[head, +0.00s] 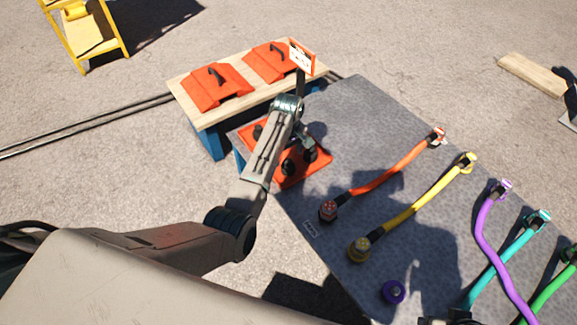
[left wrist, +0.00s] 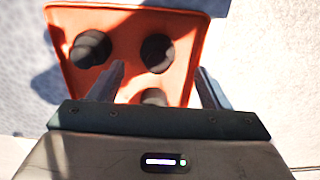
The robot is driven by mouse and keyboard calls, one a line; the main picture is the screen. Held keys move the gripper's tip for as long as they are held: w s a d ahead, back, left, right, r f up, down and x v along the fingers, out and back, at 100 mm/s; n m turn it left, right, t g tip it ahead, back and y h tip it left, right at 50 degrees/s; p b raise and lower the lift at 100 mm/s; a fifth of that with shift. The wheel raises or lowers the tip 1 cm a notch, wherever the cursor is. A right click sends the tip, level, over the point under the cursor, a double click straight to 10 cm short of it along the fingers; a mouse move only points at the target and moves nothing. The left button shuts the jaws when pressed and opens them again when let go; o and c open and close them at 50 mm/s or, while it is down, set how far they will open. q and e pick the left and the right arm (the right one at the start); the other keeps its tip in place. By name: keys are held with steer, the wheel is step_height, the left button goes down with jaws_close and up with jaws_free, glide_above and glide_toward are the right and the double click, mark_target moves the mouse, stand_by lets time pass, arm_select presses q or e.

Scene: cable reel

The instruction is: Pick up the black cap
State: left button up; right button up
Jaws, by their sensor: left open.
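Three round black caps show on an orange tray (left wrist: 122,18) in the left wrist view: one at the left (left wrist: 90,48), one at the right (left wrist: 158,52), and one lower (left wrist: 153,97), partly cut off by my gripper body. In the head view, black caps (head: 288,166) stand on the orange tray (head: 318,170), partly hidden by my left arm. My left gripper (left wrist: 160,70) is open and empty above the tray; its fingers straddle the right and lower caps in the picture. It also shows in the head view (head: 306,139). My right gripper is not clearly visible.
The tray lies on a grey mat-topped table (head: 350,110). Orange (head: 385,180), yellow (head: 415,210), purple (head: 486,235) and other cables lie to the right. A wooden bench (head: 190,85) with orange covers stands behind. A sign (head: 302,58) rises near the gripper.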

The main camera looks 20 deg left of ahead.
mark_target(289, 161)
arm_select(q)
step_height(289, 161, down, 6)
steer(key=shift+d+r+b, duration=0.1)
steer(key=shift+r+b, duration=0.05)
steer(key=shift+b, duration=0.3)
steer(key=c, duration=1.1)
